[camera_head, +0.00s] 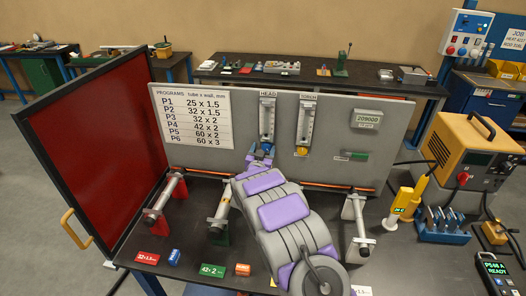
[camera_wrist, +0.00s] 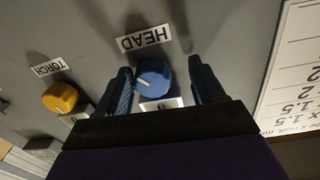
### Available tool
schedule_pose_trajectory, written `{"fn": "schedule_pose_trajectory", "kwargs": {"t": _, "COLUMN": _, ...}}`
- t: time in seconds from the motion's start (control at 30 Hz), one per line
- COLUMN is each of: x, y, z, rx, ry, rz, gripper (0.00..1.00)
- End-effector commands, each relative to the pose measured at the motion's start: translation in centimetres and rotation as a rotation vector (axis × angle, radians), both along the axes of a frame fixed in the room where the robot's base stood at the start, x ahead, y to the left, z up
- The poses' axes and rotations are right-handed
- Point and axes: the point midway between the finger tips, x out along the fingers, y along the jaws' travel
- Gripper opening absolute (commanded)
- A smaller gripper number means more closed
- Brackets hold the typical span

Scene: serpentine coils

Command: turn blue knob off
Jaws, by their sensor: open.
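The blue knob (camera_wrist: 153,76) is on the grey panel beside the HEAD label (camera_wrist: 144,38), which appears upside down in the wrist view. A pale pointer line shows on its face, towards the lower left. My gripper (camera_wrist: 159,66) is open, with one dark blue finger on each side of the knob. The left finger looks very close to the knob; a wider gap shows on the right. I cannot tell whether either finger touches it. In the head view my gripper (camera_head: 262,155) is at the panel below the HEAD flowmeter (camera_head: 267,118), and mostly hides the knob.
The yellow TORCH knob (camera_wrist: 60,97) is left of my gripper in the wrist view. The TORCH flowmeter (camera_head: 305,122) stands right of HEAD. A programs chart (camera_head: 193,120) is left on the panel. Tube stands (camera_head: 358,226) and an orange rod (camera_head: 325,187) lie below.

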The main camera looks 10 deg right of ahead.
Motion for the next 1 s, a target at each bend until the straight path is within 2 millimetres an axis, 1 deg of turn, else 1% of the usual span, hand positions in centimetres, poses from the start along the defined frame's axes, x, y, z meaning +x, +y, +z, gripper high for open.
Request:
{"fn": "schedule_pose_trajectory", "kwargs": {"t": 0.17, "x": 0.01, "y": -0.41, "z": 0.01, "rx": 0.004, "ry": 0.000, "rz": 0.000, "gripper": 0.68}}
{"fn": "schedule_pose_trajectory", "kwargs": {"t": 0.2, "x": 0.01, "y": -0.43, "z": 0.00, "rx": 0.004, "ry": 0.000, "rz": 0.000, "gripper": 0.66}}
{"fn": "schedule_pose_trajectory", "kwargs": {"t": 0.77, "x": -0.03, "y": 0.02, "z": -0.11, "rx": 0.001, "ry": 0.002, "rz": 0.000, "gripper": 0.13}}
{"fn": "schedule_pose_trajectory", "kwargs": {"t": 1.0, "x": 0.03, "y": 0.08, "z": -0.11, "rx": -0.011, "ry": 0.007, "rz": 0.001, "gripper": 0.12}}
